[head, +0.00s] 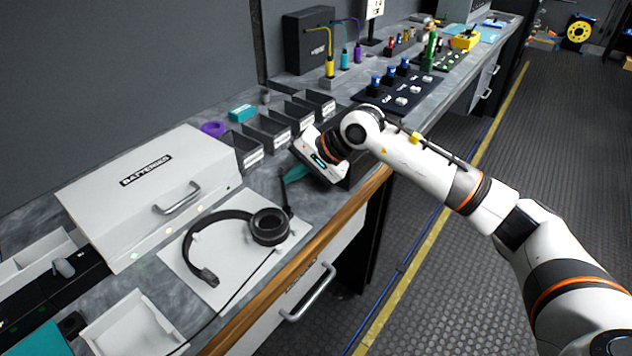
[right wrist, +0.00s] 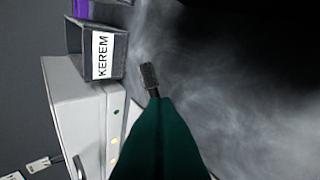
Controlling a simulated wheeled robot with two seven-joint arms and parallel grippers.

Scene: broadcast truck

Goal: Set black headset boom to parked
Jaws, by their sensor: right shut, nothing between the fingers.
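The black headset (head: 268,227) lies on a white board (head: 205,283) on the bench. Its thin boom (head: 288,200) sticks out from the right ear cup toward the back of the bench, pointing away from the headband. My right gripper (head: 285,181) has its teal fingers shut and empty, by the boom's outer end. In the right wrist view the boom's dark microphone tip (right wrist: 149,76) shows just past the teal fingertips (right wrist: 155,99). The fingers hide the rest of the boom there; whether they touch it I cannot tell. My left gripper is not in view.
A white batteries case (head: 150,195) stands left of the headset. Dark labelled bins (head: 243,148) stand behind it, one marked KEREM in the right wrist view (right wrist: 98,53). A white tray (head: 133,325) is at front left. The wooden bench edge (head: 300,258) runs close on the right.

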